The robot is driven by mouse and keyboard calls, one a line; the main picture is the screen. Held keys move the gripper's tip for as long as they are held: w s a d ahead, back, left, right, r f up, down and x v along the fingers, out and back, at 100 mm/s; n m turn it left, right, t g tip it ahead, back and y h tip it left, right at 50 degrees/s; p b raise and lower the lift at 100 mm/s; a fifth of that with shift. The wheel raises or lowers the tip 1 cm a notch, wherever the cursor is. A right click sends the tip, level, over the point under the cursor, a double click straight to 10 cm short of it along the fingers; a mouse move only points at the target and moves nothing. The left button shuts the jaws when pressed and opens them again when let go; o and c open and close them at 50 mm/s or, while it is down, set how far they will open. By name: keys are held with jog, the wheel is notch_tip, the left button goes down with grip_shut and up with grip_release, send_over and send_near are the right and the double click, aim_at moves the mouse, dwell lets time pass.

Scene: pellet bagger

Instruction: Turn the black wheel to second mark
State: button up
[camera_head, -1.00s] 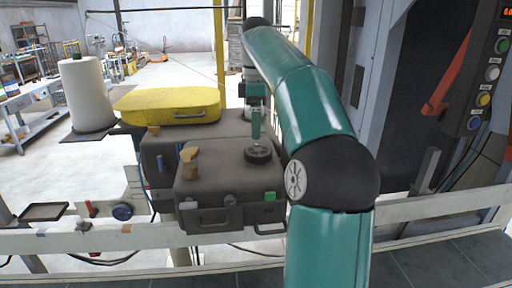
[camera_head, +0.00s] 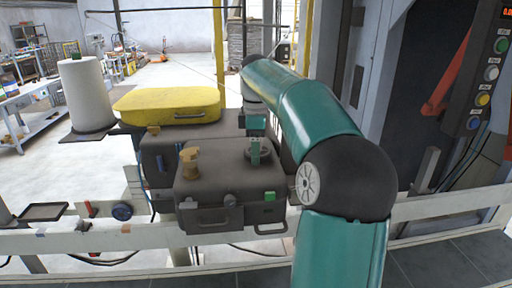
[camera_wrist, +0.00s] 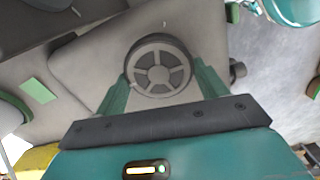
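The black wheel (camera_head: 265,155) lies flat on top of the dark grey machine box. In the wrist view, the wheel (camera_wrist: 158,66) shows a dark round rim with several light spokes. My gripper (camera_head: 255,150) is low over the wheel and partly covers it in the head view. In the wrist view, the green fingers of my gripper (camera_wrist: 161,76) stand apart, one on each side of the wheel. I cannot tell whether they touch the rim. No marks around the wheel can be made out clearly.
The dark grey box (camera_head: 205,195) also bears a tan knob (camera_head: 190,163) at the left of its top. A yellow case (camera_head: 168,105) lies behind it, and a white roll (camera_head: 86,95) stands at the left. A button panel (camera_head: 490,70) is at the right.

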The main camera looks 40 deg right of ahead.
jog(key=shift+c, duration=0.8)
jog(key=shift+m, duration=0.3)
jog(key=m, duration=0.5)
jog(key=shift+w+d, duration=0.1)
jog(key=m, duration=0.6)
jog(key=shift+d, duration=0.15)
jog(key=m, duration=0.6)
jog(key=shift+d+m, duration=0.15)
jog(key=shift+m, duration=0.15)
jog(key=m, duration=0.5)
jog(key=shift+s+m, duration=0.2)
jog(key=shift+m, duration=0.1)
